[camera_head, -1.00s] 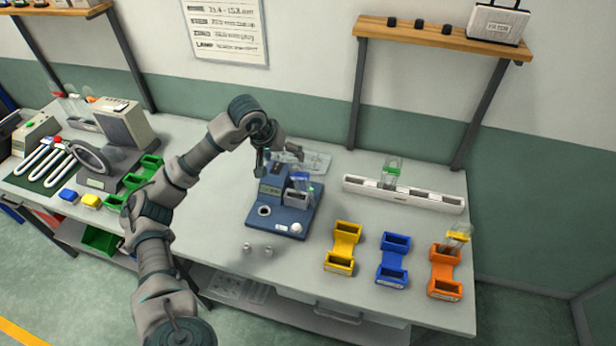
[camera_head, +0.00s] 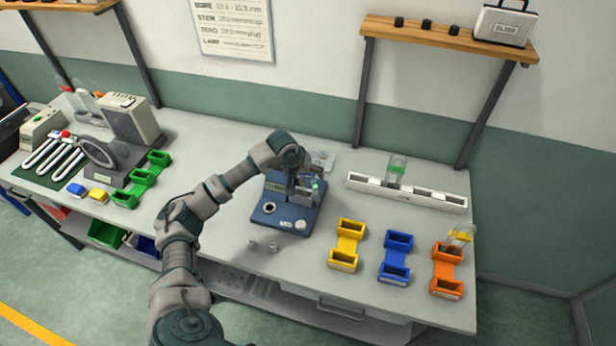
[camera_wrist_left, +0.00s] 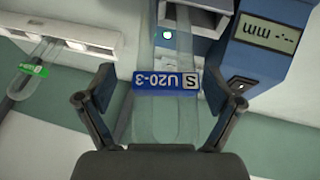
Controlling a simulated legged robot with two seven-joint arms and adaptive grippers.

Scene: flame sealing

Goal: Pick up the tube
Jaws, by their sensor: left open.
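A clear tube with a blue label reading U20-3 S (camera_wrist_left: 168,80) stands in the blue device (camera_head: 285,215) on the bench. In the left wrist view the tube lies between the two fingers of my left gripper (camera_wrist_left: 150,98), with a gap on each side. The gripper is open and not closed on it. In the head view my left gripper (camera_head: 306,186) is at the device, and the arm partly hides the tube. The device's display (camera_wrist_left: 268,32) shows in the left wrist view. My right gripper is not in view.
A green-labelled tube (camera_head: 395,170) stands in the white rack (camera_head: 440,200) behind. Yellow (camera_head: 346,245), blue (camera_head: 395,258) and orange (camera_head: 446,270) holders stand at the right; a yellow-marked tube (camera_head: 461,235) leans in the orange one. Two small pieces (camera_head: 263,246) lie before the device.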

